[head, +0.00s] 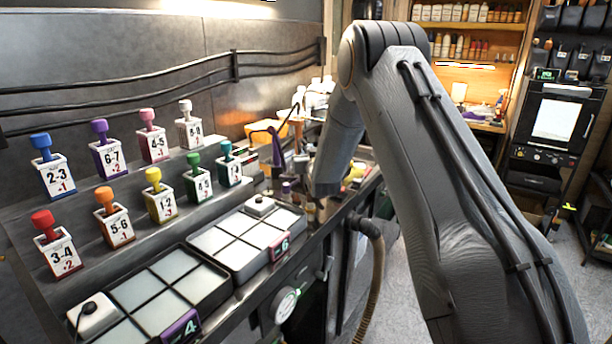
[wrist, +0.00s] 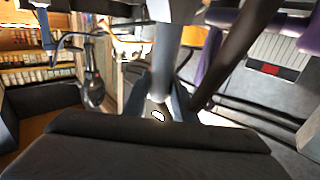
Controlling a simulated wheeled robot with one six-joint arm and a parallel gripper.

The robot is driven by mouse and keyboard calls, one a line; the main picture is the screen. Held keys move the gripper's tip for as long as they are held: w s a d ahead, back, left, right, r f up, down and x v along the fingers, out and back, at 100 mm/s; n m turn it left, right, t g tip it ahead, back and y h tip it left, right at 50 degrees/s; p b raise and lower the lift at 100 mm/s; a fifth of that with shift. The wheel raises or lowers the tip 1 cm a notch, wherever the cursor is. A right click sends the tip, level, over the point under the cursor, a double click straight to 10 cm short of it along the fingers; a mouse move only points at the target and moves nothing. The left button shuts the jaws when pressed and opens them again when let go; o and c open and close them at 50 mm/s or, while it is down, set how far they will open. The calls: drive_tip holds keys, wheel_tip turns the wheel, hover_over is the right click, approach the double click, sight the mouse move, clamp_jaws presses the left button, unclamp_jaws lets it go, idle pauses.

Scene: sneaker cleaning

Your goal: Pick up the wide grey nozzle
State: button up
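I cannot clearly make out the wide grey nozzle in either view. In the wrist view a grey upright cylinder (wrist: 166,58) stands in the middle; I cannot tell whether it is the nozzle. My gripper (wrist: 161,108) shows there as two grey-blue finger-like parts at the cylinder's lower end, with a small pale spot between them. I cannot tell whether they touch it. In the head view my arm reaches over the counter's far end, and its wrist hides the fingers and much of what lies beneath.
Numbered blocks with coloured knobs, such as the red one (head: 55,247), stand on steps at left. Two trays with pale compartments, one tagged 4 (head: 160,295) and one tagged 6 (head: 235,239), lie in front. Purple and yellow items crowd the counter near my wrist. A hose (head: 377,270) hangs off the edge.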

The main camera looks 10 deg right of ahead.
clamp_jaws()
drive_tip(key=shift+r, duration=0.1)
